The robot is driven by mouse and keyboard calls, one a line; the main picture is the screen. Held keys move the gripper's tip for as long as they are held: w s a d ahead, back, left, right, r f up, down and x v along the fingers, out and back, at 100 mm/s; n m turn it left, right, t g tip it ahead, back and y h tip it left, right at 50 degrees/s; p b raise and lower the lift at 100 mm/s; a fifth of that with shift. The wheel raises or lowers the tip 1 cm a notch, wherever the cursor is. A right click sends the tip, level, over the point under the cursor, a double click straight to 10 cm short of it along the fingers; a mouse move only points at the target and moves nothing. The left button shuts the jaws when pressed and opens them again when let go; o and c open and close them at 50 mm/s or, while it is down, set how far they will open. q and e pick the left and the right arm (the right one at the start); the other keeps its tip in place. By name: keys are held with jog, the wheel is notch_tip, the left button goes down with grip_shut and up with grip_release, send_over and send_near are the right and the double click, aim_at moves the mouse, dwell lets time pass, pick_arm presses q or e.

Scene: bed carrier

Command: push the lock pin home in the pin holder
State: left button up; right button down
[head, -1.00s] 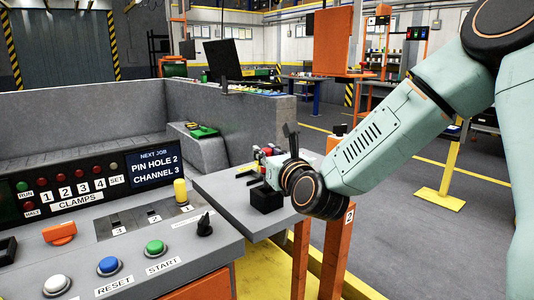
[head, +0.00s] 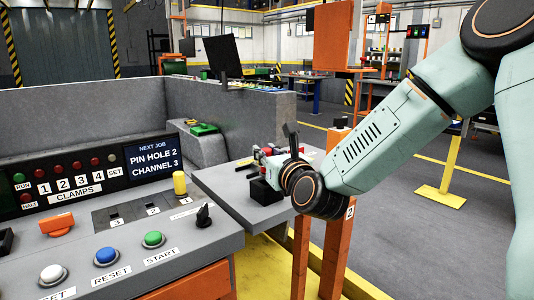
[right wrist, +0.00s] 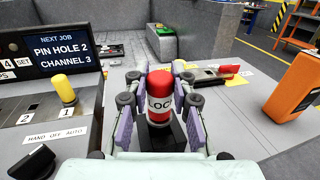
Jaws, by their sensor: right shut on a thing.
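The lock pin (right wrist: 160,85) has a red head and a white band reading "LOC", with the rest of the word out of sight. It stands upright in the right wrist view. My right gripper (right wrist: 161,77) is shut on it, with a finger on each side. The black pin holder (right wrist: 173,138) is beneath the pin. In the head view the holder (head: 264,191) is a black block on the grey table, beside my right gripper (head: 277,165). How deep the pin sits cannot be told. My left gripper is out of view.
The control console (head: 120,215) stands left, with a yellow-topped plug (head: 180,184), buttons and a black knob (head: 204,215). Its display (head: 154,160) reads "PIN HOLE 2 CHANNEL 3". A red-handled clamp (right wrist: 225,70) and an orange post (right wrist: 296,88) are right of the pin.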

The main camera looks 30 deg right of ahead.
jog(key=shift+f+b, duration=0.8)
jog(key=shift+f, duration=0.05)
jog(key=c, duration=1.1)
grip_release()
jog(key=shift+o, duration=0.2)
jog(key=s+a, duration=0.1)
jog(key=s, duration=0.6)
jog(key=shift+s+a, duration=0.2)
